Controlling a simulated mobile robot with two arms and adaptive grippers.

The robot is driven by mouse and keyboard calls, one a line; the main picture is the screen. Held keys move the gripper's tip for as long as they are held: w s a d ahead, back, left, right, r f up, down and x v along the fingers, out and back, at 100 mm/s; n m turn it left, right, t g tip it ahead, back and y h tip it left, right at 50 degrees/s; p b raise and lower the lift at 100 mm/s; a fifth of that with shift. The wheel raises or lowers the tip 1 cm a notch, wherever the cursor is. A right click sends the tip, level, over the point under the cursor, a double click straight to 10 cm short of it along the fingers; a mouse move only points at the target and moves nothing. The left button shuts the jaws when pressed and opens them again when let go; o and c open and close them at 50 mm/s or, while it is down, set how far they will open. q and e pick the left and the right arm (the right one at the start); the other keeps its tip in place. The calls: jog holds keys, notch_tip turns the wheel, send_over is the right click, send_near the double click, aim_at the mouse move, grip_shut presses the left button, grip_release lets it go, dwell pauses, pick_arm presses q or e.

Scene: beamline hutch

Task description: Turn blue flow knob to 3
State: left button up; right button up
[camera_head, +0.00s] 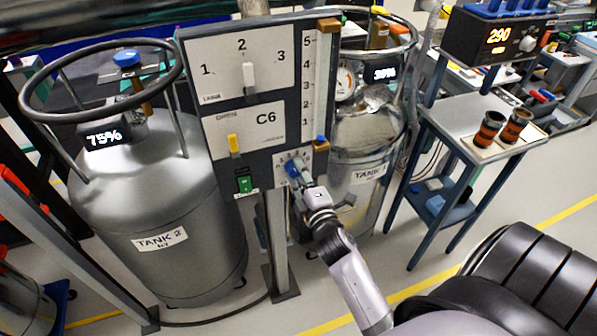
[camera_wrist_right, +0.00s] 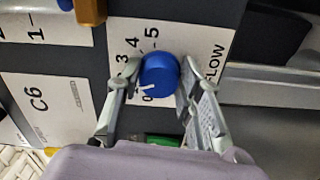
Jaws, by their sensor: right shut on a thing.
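The blue flow knob (camera_head: 294,167) sits on a white dial plate at the lower right of the grey panel. In the right wrist view, the knob (camera_wrist_right: 159,75) is round, with a white pointer mark at its lower left, toward the low-number end of the scale. The numbers 3, 4 and 5 and the word FLOW are readable around it. My right gripper (camera_head: 299,175) reaches the knob from below right. Its two fingers (camera_wrist_right: 150,88) stand on either side of the knob, shut on it. My left gripper is not in view.
The panel (camera_head: 287,110) also bears a 1-2-3 switch (camera_head: 248,76), a yellow lever (camera_head: 233,144), a green switch (camera_head: 244,184) and a vertical scale. TANK 2 (camera_head: 165,190) stands left, TANK 1 (camera_head: 368,135) behind right. A blue-legged cart (camera_head: 470,112) stands further right.

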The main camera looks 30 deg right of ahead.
jog(key=shift+f+m+p, duration=0.15)
jog(key=shift+m+p, duration=0.7)
jog(key=shift+m, duration=2.75)
jog(key=o, duration=1.2)
jog(key=shift+c, duration=0.2)
jog(key=shift+s, duration=0.1)
